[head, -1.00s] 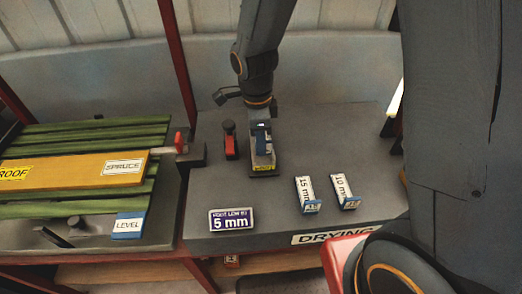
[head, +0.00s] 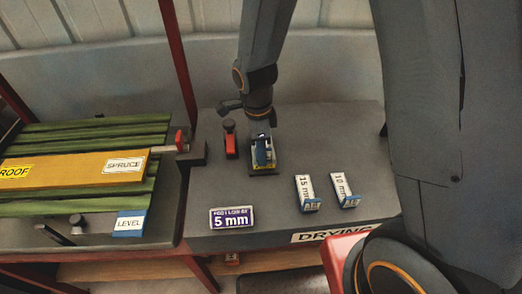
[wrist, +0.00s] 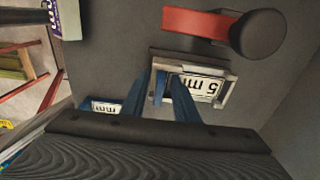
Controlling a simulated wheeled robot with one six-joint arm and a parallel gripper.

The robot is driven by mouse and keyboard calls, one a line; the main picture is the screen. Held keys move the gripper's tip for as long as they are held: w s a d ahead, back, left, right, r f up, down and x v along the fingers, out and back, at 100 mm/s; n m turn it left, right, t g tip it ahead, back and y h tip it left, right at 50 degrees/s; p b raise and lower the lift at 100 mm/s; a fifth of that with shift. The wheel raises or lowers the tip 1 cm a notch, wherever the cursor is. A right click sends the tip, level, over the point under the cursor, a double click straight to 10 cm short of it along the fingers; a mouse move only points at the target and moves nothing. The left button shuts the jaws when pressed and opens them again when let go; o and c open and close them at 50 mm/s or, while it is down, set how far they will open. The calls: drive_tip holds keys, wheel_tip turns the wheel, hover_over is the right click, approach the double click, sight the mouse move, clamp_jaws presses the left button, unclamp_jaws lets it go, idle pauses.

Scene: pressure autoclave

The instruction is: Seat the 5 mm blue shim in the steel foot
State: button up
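The steel foot (head: 264,172) stands on the grey bench as a small frame; it also shows in the wrist view (wrist: 229,92). The 5 mm shim (wrist: 200,88) lies within the frame's outline, its white label upside down to the wrist camera. Whether it is fully down on the foot's floor I cannot tell. Its blue upright tab (wrist: 160,88) stands between my fingers. My gripper (head: 263,150) points down over the foot. In the wrist view the blue fingers (wrist: 164,88) are apart, with a gap visible beside the tab.
A red clamp with a black knob (head: 229,140) stands close left of the foot. The 15 mm shim (head: 306,193) and 10 mm shim (head: 345,190) lie to the right front. A 5 mm sign (head: 231,218) stands at the front. A plank stack (head: 85,170) is at left.

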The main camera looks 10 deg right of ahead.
wheel_tip(320, 180, up, 12)
drive_tip(key=b, duration=0.2)
drive_tip(key=s+d+f+n, duration=0.1)
drive_tip(key=s+d+n, duration=0.2)
drive_tip(key=d+n, duration=0.3)
drive_tip(key=s+d+f+n+t, duration=0.1)
drive_tip(key=s+d+n, duration=0.3)
drive_tip(key=n, duration=0.8)
drive_tip(key=d, duration=0.2)
drive_tip(key=shift+s+d+f+y, duration=0.3)
drive_tip(key=shift+d, duration=0.1)
drive_tip(key=shift+a+n, duration=0.15)
drive_tip(key=shift+n, duration=0.15)
